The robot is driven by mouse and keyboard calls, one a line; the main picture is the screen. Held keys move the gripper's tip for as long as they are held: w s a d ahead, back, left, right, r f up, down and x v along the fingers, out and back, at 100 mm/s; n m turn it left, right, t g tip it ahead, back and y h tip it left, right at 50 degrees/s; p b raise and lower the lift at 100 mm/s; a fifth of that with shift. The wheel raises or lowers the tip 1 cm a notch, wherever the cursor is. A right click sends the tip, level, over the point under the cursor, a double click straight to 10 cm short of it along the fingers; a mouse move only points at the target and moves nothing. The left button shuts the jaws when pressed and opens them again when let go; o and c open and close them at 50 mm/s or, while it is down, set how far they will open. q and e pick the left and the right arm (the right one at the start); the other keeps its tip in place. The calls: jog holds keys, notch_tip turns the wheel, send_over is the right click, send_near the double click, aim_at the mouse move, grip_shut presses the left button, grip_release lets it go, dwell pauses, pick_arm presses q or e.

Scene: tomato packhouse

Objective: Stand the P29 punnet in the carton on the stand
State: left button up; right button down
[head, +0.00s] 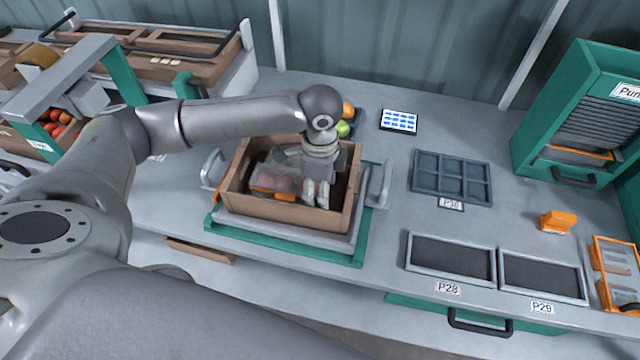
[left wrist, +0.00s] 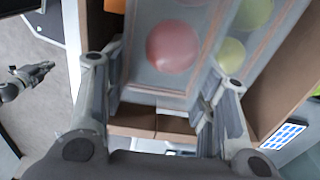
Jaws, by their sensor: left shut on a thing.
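The brown carton (head: 334,221) sits on the stand (head: 351,243), a grey platform with a green base and grey side handles. My left gripper (head: 316,190) reaches down inside the carton and is shut on a clear punnet (head: 275,178) with reddish fruit and an orange strip. In the left wrist view the punnet (left wrist: 160,75) lies between my left fingers (left wrist: 160,92), with a pink-red and a green-yellow fruit showing. Its lower part is hidden by the carton wall, and no P29 mark is readable on it. My right gripper (left wrist: 32,73) seems to show small at the left.
The P28 mat (head: 450,259) and P29 mat (head: 541,278) are bare. A grey sectioned tray (head: 451,178) lies behind them. A tablet (head: 399,121) and a green fruit (head: 343,128) are behind the carton. An orange device (head: 557,222) and a green rack (head: 545,110) stand right.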

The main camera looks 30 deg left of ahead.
pick_arm(q)
jog(key=shift+f, duration=0.5)
jog(key=o, duration=0.7)
jog(key=shift+r, duration=0.15)
notch_tip(320, 180, up, 13)
jog(key=b, duration=0.1)
